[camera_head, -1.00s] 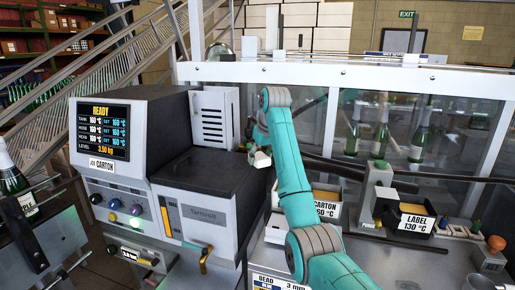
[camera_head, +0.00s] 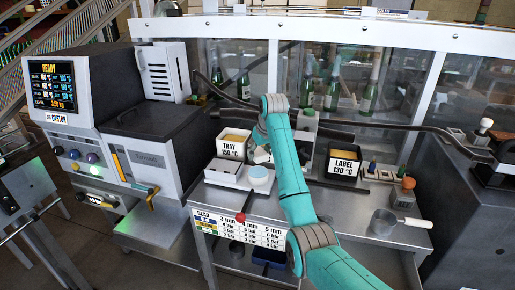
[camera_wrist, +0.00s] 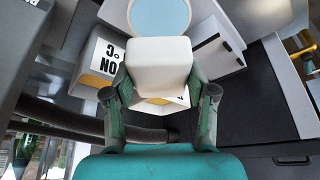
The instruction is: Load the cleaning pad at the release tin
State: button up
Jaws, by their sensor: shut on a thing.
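My gripper (camera_wrist: 160,95) is shut on a white block-shaped cleaning pad (camera_wrist: 160,60), which sits between its two fingers. In the head view my gripper is mostly hidden by my arm, and a bit of the white pad (camera_head: 259,155) shows at its left. The release tin looks like the round tin with a pale blue top (camera_head: 261,175), just below the pad in the head view. Its pale blue disc (camera_wrist: 160,14) also shows at the top of the wrist view, beyond the pad. The pad overlaps the disc's near edge there; I cannot tell whether they touch.
A tray box marked 150 °C (camera_head: 223,151) stands left of the gripper, close by. A label box marked 130 °C (camera_head: 344,169) is to the right. A white flat box (camera_head: 222,176) lies beside the tin. A metal pan (camera_head: 385,222) stands front right. Bottles stand behind glass.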

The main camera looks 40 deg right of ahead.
aim_at(257, 171)
jog(key=shift+f, duration=2.85)
jog(key=shift+f, duration=0.55)
jog(key=shift+r, duration=3.55)
